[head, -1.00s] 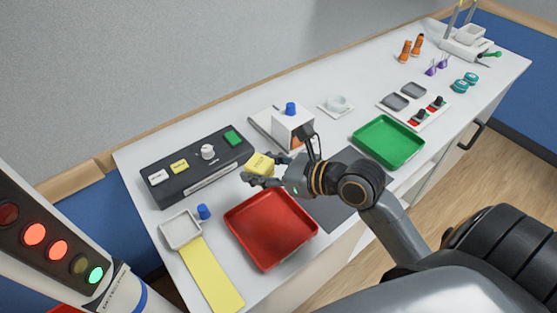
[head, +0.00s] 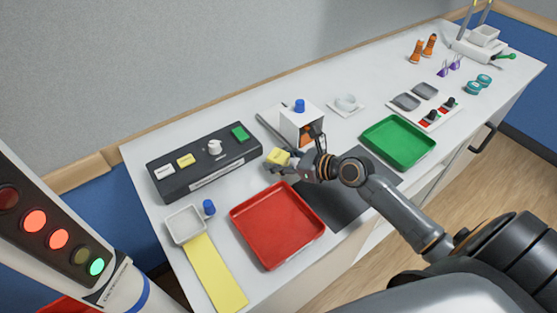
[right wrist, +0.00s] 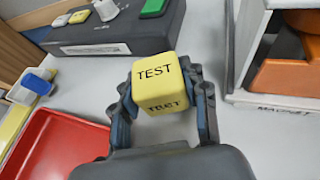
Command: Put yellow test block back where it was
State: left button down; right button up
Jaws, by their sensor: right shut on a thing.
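The yellow test block (head: 278,157) is in my right gripper (head: 283,163), above the table between the black button box and the white magnet unit. In the right wrist view the block (right wrist: 160,80) shows the word TEST on two faces, with a finger of the right gripper (right wrist: 163,98) on each side. The white magnet unit (head: 296,121) has a blue knob on top and an orange part at its front, partly hidden by my arm. My left gripper is not in view.
The black button box (head: 205,163) stands behind left. A red tray (head: 277,226) is in front, with a dark mat (head: 340,198) beside it and a green tray (head: 398,142) to the right. A small white tray (head: 186,225) and a yellow strip (head: 214,272) lie at the left.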

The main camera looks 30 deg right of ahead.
jog(key=shift+f, duration=0.1)
jog(key=o, duration=1.2)
jog(key=b+v, duration=0.1)
jog(key=v, duration=1.1)
jog(key=shift+s+a, duration=0.1)
jog(key=shift+s, duration=0.05)
